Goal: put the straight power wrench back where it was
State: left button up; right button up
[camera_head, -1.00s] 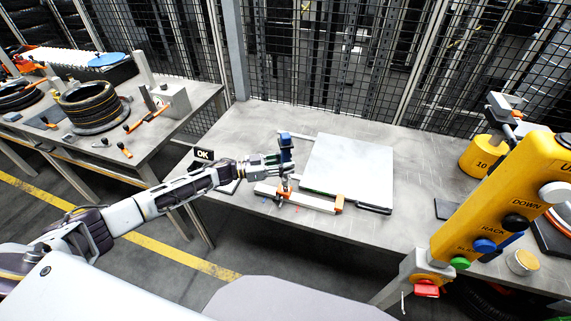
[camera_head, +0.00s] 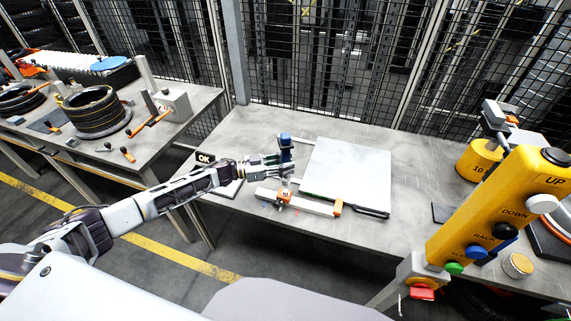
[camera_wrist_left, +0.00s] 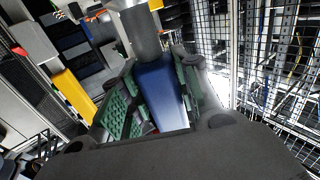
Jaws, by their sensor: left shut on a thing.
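The straight power wrench (camera_head: 286,141) has a blue body and stands roughly upright at my left gripper's fingertips in the head view. My left gripper (camera_head: 278,165) is shut on it, over the grey table (camera_head: 255,120). In the left wrist view the blue body (camera_wrist_left: 162,95) lies between the green finger pads, with a grey cylinder (camera_wrist_left: 141,32) at its far end. The wrench's lower end is partly hidden by the fingers, and I cannot tell whether it touches anything below. My right gripper is out of view.
A white and orange clamp-like tool (camera_head: 318,206) lies just below the gripper. A pale square panel (camera_head: 347,172) lies to its right. A yellow button box (camera_head: 492,215) stands at the front right. Wire fencing (camera_head: 330,60) closes the back.

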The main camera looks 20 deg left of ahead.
pick_arm(q)
jog(key=shift+r, duration=0.15)
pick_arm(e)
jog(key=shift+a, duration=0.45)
